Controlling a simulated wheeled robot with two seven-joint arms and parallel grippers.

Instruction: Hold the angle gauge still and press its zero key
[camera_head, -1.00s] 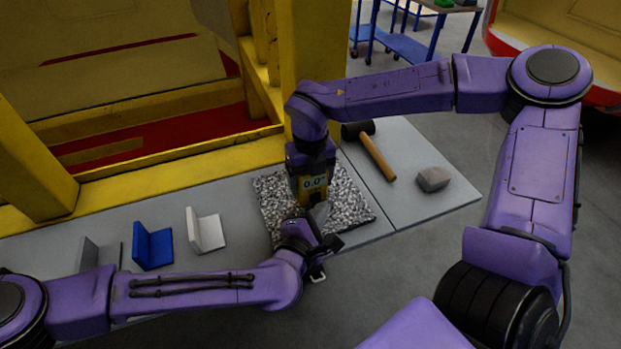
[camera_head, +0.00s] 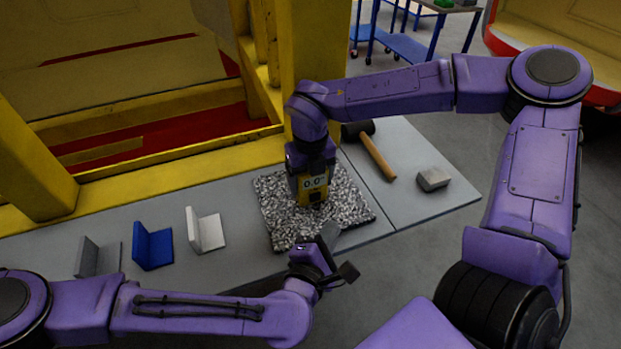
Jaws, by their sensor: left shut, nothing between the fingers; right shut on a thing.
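The angle gauge (camera_head: 312,190) is a small yellow block with a display reading about 0.0. It stands on a speckled grey mat (camera_head: 283,228). My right gripper (camera_head: 308,172) comes down from above and is shut on the gauge, covering its upper part and sides. My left gripper (camera_head: 328,238) is shut and empty, in front of the gauge and apart from it, near the mat's front edge. The zero key is too small to make out.
Grey, blue and white angle brackets (camera_head: 98,258) (camera_head: 152,246) (camera_head: 205,230) stand left of the mat on the grey bench. A mallet (camera_head: 376,156) and a grey block (camera_head: 433,179) lie to the right. A yellow post (camera_head: 312,50) rises behind.

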